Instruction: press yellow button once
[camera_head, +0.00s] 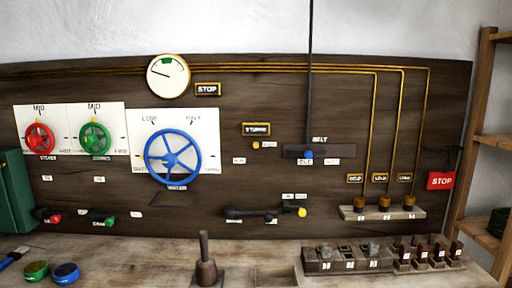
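A small round yellow button or knob (256,145) sits on the dark wooden wall panel, just below a yellow-framed sign (256,129). A larger yellow round piece (302,212) shows lower down, right of a black horizontal lever-like fitting (250,214). Which of the two is the button I cannot tell for certain. Nothing touches either one. Neither of my grippers shows in the head view.
The panel (400,100) carries a gauge (168,76), a blue wheel (172,157), red (39,138) and green (94,138) dials and a red stop sign (440,181). The bench holds a pestle-like tool (205,262) and several blocks. Bench is clear at left centre.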

